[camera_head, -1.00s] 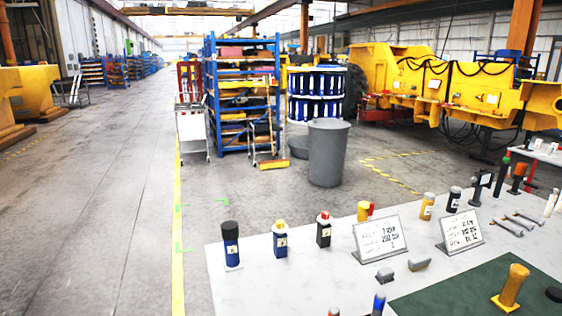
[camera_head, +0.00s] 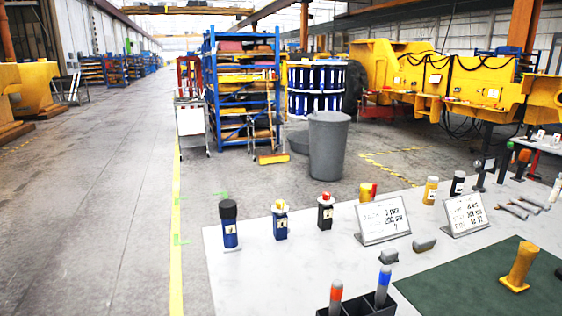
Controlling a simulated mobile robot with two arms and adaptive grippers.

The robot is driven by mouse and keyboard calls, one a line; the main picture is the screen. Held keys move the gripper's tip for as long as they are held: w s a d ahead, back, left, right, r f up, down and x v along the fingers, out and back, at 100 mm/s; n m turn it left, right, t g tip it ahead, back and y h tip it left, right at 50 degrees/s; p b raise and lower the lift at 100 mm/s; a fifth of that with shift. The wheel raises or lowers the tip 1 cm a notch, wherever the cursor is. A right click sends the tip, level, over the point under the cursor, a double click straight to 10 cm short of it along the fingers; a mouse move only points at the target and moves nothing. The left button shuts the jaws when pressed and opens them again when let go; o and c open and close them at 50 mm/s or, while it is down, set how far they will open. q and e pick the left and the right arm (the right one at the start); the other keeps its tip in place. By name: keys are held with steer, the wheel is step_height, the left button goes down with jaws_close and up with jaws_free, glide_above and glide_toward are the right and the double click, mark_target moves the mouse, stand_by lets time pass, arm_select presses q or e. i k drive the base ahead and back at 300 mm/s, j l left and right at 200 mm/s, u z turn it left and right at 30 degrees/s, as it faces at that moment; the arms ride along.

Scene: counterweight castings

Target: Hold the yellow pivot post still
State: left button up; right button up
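The yellow pivot post (camera_head: 520,266) stands on the dark green mat (camera_head: 450,297) at the lower right. It has a flat square foot and leans slightly to the right in the picture. Nothing touches it in this view. Neither of my grippers is in view.
The white table (camera_head: 280,270) carries blue and black bottles (camera_head: 229,224), two sign plates (camera_head: 382,220), small grey blocks and a dark holder (camera_head: 355,309) with orange-tipped and blue-tipped sticks. A grey bin (camera_head: 327,145) and blue shelf (camera_head: 243,90) stand beyond. The aisle floor at left is clear.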

mark_target(528, 252)
steer(key=z, duration=1.5)
